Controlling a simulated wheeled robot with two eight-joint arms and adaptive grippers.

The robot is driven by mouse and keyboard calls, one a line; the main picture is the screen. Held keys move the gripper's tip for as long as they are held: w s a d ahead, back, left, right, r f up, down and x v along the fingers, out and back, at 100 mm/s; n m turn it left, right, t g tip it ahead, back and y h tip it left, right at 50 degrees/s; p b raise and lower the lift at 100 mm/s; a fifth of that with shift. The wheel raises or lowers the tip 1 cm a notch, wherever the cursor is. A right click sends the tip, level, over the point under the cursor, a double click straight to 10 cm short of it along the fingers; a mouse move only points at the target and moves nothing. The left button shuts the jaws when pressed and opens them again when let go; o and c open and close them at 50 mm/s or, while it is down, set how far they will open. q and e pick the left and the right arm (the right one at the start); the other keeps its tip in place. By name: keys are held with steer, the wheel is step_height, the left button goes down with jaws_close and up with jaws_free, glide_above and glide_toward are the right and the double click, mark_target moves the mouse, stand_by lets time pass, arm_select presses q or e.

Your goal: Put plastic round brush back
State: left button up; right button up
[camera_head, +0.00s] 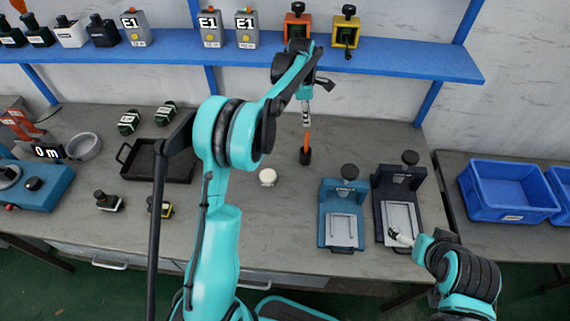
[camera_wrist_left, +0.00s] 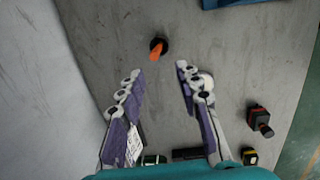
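A brush with an orange handle (camera_head: 307,140) stands upright in or on a small black round base (camera_head: 305,157) on the bench; I cannot tell whether the base is a separate holder. In the left wrist view the orange handle (camera_wrist_left: 156,51) sits just beyond my fingertips, and the black base (camera_wrist_left: 160,42) lies behind it. My left gripper (camera_head: 306,118) points down above the handle. In the wrist view that gripper (camera_wrist_left: 158,76) is open with nothing between its fingers. My right gripper (camera_head: 403,238) is low over the dark press; its fingers are too small to read.
A white round object (camera_head: 267,177) lies left of the brush. A blue press (camera_head: 342,215) and a dark press (camera_head: 382,187) stand to the right. A black tray (camera_head: 150,178) is at left. A blue shelf (camera_head: 390,60) with devices runs behind. Blue bins (camera_head: 508,190) stand far right.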

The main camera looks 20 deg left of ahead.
arm_select(q)
steer(key=s+d+r+m+t, duration=0.1)
steer(key=s+r+m, duration=0.4)
steer(key=s, duration=0.3)
steer(key=s+d+r+m+t, duration=0.1)
steer(key=s+r+m+t, duration=0.1)
steer(key=s+r+m, duration=0.5)
steer(key=s+f+m+t, duration=0.1)
steer(key=s+f+m, duration=0.1)
steer(key=s, duration=0.4)
steer(key=s+d+f+m+t, duration=0.1)
steer(key=s+f+m, duration=0.1)
steer(key=s+m, duration=0.2)
steer(key=s+f+m+t+y, duration=0.1)
steer(key=s+f+m, duration=0.1)
steer(key=s, duration=0.7)
steer(key=shift+s+d+f+m, duration=0.2)
steer(key=shift+s+m, duration=0.15)
steer(key=shift+m, duration=0.45)
steer(key=shift+f, duration=0.1)
